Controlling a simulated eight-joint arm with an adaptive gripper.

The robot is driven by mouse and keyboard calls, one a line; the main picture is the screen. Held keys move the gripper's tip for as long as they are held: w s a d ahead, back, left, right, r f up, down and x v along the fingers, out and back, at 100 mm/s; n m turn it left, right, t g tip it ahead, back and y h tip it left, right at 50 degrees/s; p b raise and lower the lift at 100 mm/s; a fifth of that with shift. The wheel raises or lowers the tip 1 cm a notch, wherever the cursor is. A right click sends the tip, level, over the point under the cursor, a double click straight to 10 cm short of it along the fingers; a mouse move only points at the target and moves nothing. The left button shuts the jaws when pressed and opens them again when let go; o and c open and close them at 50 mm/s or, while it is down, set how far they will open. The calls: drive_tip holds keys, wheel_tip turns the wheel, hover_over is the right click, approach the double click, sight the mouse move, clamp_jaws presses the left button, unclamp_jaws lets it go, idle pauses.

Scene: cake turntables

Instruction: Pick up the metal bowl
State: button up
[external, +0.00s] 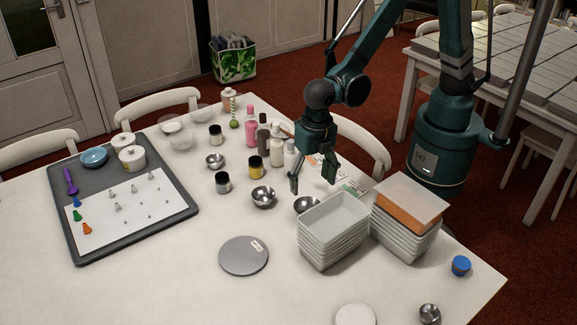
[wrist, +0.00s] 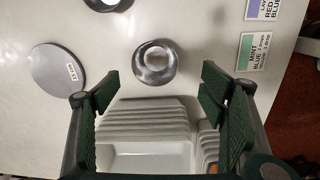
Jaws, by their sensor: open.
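Several small metal bowls are on the white table. One metal bowl (external: 306,204) sits against the back left of the white tray stack, partly hidden by it. In the wrist view this bowl (wrist: 155,62) is upright and looks empty, just beyond the fingertips. Another metal bowl (external: 263,197) stands to its left, and others stand farther back (external: 215,160) and at the front right (external: 429,314). My gripper (external: 313,184) is open and empty, pointing down above the bowl by the trays. In the wrist view its fingers (wrist: 160,84) are wide apart.
The stacked white trays (external: 334,235) stand close to the bowl, with a second stack topped by an orange layer (external: 408,208) on the right. Bottles (external: 277,145) and jars stand behind. A grey disc (external: 244,256) lies at the front left, with clear table around it.

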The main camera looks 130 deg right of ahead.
sight(308, 208)
drive_tip(key=shift+w+f+n, duration=0.3)
drive_tip(key=shift+w+f, duration=0.05)
drive_tip(key=shift+f, duration=0.45)
drive_tip(key=shift+w+f+n, duration=0.3)
drive_tip(key=shift+w+f, duration=0.05)
drive_tip(key=shift+f, duration=0.4)
drive_tip(key=shift+f, duration=1.3)
drive_tip(key=shift+a+f+b, duration=0.15)
drive_tip(key=shift+f+b, duration=0.7)
drive_tip(key=shift+f, duration=1.75)
drive_tip(key=c, duration=0.9)
